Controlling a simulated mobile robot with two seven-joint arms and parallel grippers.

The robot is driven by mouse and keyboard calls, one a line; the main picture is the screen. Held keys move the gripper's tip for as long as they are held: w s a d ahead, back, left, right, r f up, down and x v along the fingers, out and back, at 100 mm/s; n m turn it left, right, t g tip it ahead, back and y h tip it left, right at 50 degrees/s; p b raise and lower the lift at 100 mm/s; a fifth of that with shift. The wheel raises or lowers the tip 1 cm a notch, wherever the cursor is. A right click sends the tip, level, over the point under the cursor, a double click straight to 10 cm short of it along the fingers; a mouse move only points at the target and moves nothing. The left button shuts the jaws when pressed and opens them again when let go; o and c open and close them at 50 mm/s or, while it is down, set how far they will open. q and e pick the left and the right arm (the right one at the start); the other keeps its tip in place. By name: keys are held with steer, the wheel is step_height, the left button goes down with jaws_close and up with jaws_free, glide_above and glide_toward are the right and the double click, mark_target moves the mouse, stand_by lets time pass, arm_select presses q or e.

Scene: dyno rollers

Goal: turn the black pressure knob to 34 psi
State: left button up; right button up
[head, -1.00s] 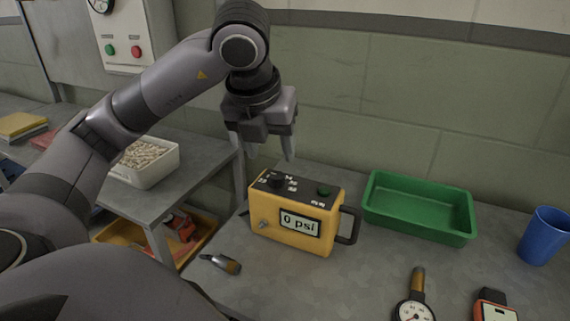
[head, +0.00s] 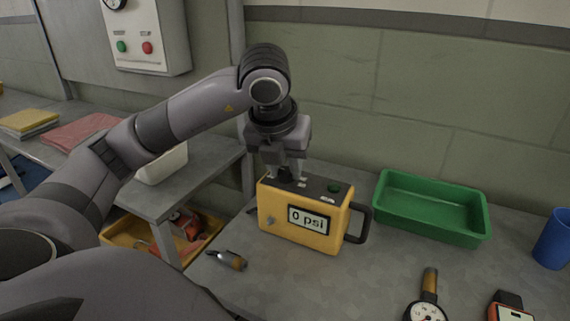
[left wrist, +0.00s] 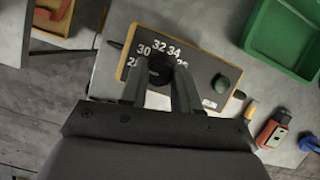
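My left gripper (head: 286,172) points down over the left part of the box. In the left wrist view its two fingers (left wrist: 159,76) are close on either side of the knob and look shut on it. The knob is mostly hidden in the head view, and its pointer cannot be made out. My right gripper is not in view.
A black handle (head: 362,222) is on the box's right side. A green tray (head: 432,226), blue cup (head: 555,240), gauge (head: 427,308) and small tool (head: 229,260) lie around it.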

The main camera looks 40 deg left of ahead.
arm_select(q)
jaws_close()
